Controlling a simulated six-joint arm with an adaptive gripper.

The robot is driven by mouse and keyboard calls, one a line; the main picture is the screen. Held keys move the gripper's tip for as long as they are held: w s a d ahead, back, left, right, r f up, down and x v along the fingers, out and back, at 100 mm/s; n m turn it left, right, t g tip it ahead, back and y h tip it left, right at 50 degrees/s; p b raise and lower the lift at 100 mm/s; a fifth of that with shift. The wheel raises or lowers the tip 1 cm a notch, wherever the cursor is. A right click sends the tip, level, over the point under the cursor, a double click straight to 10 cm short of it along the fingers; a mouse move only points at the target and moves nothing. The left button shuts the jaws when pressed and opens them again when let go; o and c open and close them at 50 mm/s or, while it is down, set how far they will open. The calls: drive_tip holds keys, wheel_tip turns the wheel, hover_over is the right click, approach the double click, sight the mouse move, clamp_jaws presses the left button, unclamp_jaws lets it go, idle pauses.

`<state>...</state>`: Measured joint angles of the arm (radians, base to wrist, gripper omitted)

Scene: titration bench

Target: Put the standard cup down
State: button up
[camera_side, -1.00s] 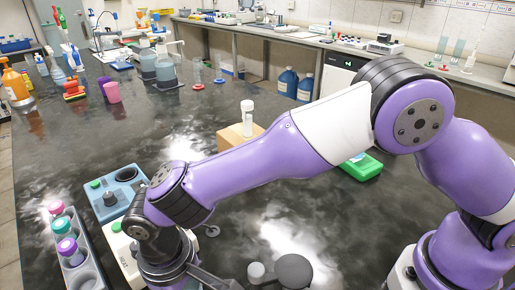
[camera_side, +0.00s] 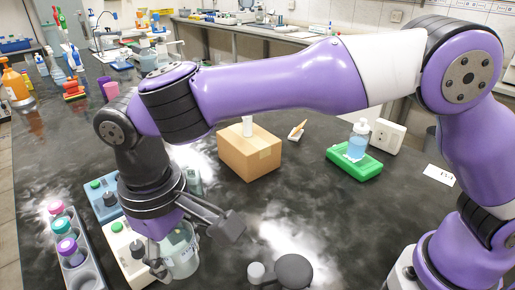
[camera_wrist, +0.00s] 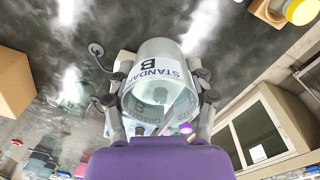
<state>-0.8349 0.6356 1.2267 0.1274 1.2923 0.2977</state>
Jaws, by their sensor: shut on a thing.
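The standard cup (camera_side: 182,258) is a clear beaker with a white label. In the wrist view the cup (camera_wrist: 165,58) fills the middle, and its label reads "STANDARD B". My gripper (camera_side: 183,238) is shut around it; in the wrist view the fingers of my gripper (camera_wrist: 160,98) press on its two sides.
A grey rack (camera_side: 88,278) of capped tubes stands farther left. A cardboard box (camera_side: 250,158) and a green tray (camera_side: 337,154) with a bottle (camera_side: 358,138) stand behind. A dark round plate (camera_side: 294,271) lies to the right.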

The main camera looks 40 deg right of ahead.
drive_tip(key=d+r+m, duration=0.2)
drive_tip(key=d+r, duration=0.2)
drive_tip(key=d, duration=1)
drive_tip(key=d+r+m, duration=0.3)
drive_tip(key=d, duration=1.2)
drive_tip(key=s+a+f+m, duration=0.1)
drive_tip(key=a+f, duration=0.2)
drive_tip(key=a, duration=0.4)
drive_tip(key=s+a+f+m, duration=0.1)
drive_tip(key=a+f+m, duration=0.15)
drive_tip(key=a, duration=0.35)
hover_over(276, 205)
drive_tip(key=shift+n, duration=0.35)
wheel_tip(276, 205, down, 7)
drive_tip(key=shift+a+f, duration=0.1)
drive_tip(key=shift+a, duration=0.05)
drive_tip(key=shift+f, duration=2.1)
drive_tip(key=shift+f, duration=0.2)
